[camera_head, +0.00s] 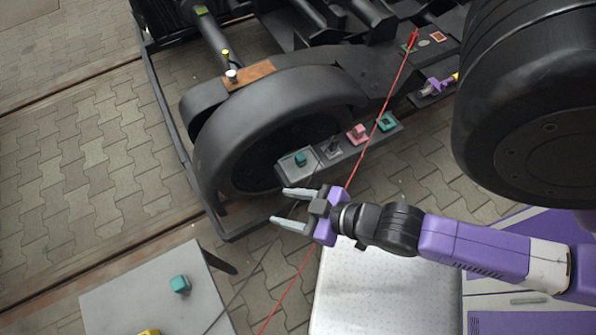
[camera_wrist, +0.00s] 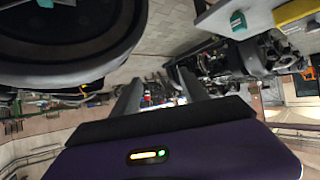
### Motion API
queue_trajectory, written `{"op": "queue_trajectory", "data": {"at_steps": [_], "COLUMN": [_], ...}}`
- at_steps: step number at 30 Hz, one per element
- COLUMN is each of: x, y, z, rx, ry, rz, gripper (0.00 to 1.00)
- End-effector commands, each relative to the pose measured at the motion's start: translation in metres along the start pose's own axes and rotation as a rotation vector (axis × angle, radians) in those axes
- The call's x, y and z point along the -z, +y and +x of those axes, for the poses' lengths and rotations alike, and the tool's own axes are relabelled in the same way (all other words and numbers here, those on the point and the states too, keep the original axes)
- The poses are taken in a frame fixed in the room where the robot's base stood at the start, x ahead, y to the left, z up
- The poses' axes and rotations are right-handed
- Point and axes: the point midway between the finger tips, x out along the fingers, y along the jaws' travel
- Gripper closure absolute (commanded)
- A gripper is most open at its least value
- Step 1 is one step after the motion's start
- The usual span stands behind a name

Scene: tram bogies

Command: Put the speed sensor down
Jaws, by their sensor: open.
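My gripper (camera_head: 280,206) is open in the head view, its two grey fingers pointing left above the paving. Nothing shows between the fingers, which also frame an empty gap in the wrist view (camera_wrist: 157,88). I cannot tell for sure which part is the speed sensor. A grey bracket strip (camera_head: 345,160) beyond the gripper carries a teal block (camera_head: 300,158), a dark upright piece (camera_head: 333,146), a pink block (camera_head: 357,133) and a teal square (camera_head: 386,121). The fingers are apart from all of these in the picture.
A grey table (camera_head: 130,298) at lower left bears a teal cube (camera_head: 180,284) and a yellow piece (camera_head: 149,332). A silver case-like top (camera_head: 385,295) lies below my arm. Large dark wheels (camera_head: 270,125) and a red cable (camera_head: 373,130) are close by.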

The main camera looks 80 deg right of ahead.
Motion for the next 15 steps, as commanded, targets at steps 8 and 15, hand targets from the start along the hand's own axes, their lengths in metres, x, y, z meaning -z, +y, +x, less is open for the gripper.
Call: {"op": "queue_trajectory", "data": {"at_steps": [8, 15], "x": [0.077, 0.092], "y": [-0.031, -0.035], "z": [-0.086, -0.100], "rx": [0.156, 0.180], "ry": [0.229, 0.273], "rz": [-0.032, -0.031], "gripper": [0.48, 0.48]}}
